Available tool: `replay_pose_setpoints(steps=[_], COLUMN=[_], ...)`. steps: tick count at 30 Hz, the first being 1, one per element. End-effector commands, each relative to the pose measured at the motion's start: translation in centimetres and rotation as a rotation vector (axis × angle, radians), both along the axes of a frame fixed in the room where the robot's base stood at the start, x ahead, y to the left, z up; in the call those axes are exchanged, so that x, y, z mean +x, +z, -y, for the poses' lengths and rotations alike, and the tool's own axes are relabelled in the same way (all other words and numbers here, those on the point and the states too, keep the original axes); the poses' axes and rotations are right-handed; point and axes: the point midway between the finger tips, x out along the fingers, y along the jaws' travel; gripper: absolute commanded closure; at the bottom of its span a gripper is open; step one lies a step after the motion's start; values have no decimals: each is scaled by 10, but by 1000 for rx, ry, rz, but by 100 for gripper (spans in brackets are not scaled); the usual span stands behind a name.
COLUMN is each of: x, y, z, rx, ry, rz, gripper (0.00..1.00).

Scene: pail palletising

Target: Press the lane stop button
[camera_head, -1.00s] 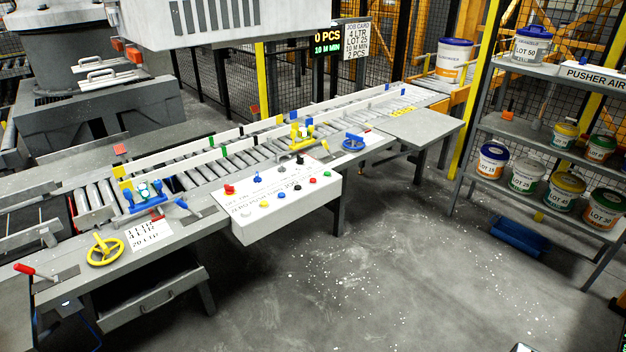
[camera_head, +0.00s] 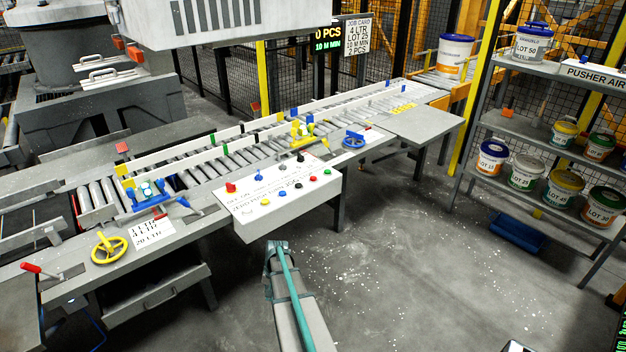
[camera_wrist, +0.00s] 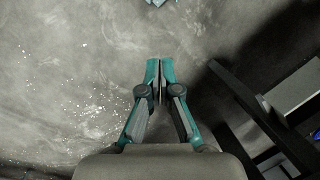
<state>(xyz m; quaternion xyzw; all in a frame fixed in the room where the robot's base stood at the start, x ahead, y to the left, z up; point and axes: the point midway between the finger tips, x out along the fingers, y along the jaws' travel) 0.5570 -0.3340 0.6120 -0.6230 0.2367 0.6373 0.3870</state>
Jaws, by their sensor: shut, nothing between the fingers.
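A pale control box (camera_head: 262,222) on the near side of the conveyor carries several coloured buttons and knobs. The back row has a red button (camera_head: 231,188), blue knobs (camera_head: 259,176) and a black one (camera_head: 299,157). The printed labels are too small to read, so I cannot tell which is the lane stop. My gripper (camera_wrist: 160,64) is shut and empty over the floor in the wrist view. In the head view my arm is below the box, apart from it.
A shelf rack (camera_head: 545,151) with pails stands at right. The floor (camera_head: 400,250) between is clear except for pale specks.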

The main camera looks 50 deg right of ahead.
Motion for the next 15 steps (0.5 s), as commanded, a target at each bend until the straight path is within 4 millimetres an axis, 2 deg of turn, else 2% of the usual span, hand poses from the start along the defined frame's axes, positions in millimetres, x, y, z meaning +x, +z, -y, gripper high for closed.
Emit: replay_pose_setpoints(steps=[1,9,15], x=[12,51,70], y=[9,63,109], z=[25,127,204], rx=[-3,0,12], ry=[-44,-271,-436], rz=[20,123,197], gripper=[100,100,100])
